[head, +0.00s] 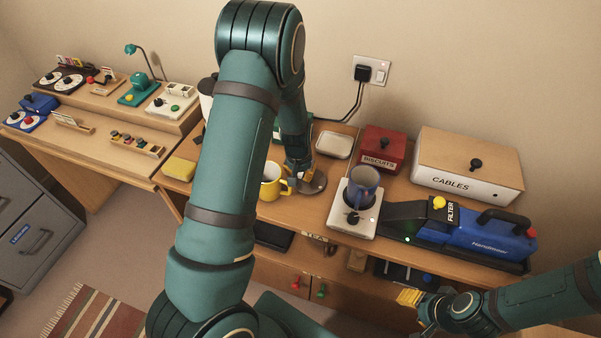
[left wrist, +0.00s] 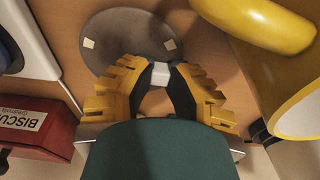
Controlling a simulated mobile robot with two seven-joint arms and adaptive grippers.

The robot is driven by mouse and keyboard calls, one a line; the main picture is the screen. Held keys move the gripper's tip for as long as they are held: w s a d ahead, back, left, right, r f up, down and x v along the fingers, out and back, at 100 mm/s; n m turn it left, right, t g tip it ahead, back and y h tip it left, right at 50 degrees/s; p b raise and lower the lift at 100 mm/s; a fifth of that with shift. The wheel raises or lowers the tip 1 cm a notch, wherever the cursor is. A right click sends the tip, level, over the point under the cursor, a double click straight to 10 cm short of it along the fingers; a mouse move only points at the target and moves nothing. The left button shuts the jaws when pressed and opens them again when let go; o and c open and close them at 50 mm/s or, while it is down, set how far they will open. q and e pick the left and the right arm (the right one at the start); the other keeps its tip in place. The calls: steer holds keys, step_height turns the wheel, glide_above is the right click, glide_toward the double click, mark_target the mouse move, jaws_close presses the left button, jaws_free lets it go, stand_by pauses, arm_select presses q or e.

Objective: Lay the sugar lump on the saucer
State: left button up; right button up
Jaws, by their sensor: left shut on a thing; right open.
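The saucer (head: 318,184) is a dark grey round disc on the desk, between the yellow mug and the white hotplate. It also shows in the left wrist view (left wrist: 112,60), with two small pale squares on it. My left gripper (head: 303,174) is over the saucer, its yellow fingers (left wrist: 162,80) shut on the white sugar lump (left wrist: 160,72). In the head view the lump is hidden. My right gripper (head: 412,308) is open and empty, low at the front right.
A yellow mug (head: 269,190) stands close left of the saucer. A white hotplate (head: 350,222) with a blue mug (head: 363,184) stands to its right. Behind are a pale dish (head: 333,146) and the red biscuits box (head: 383,147). A blue machine (head: 480,240) fills the right.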

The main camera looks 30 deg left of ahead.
arm_select(q)
steer(key=shift+f, duration=0.2)
steer(key=o, duration=0.7)
steer(key=shift+c, duration=0.2)
steer(key=shift+r, duration=0.1)
steer(key=shift+r, duration=0.25)
step_height(320, 180, up, 12)
steer(key=s+p, duration=0.1)
steer(key=p, duration=0.1)
steer(key=shift+s+d+f+p, duration=0.15)
steer(key=shift+s+d+p, duration=0.05)
steer(key=shift+s+p, duration=0.2)
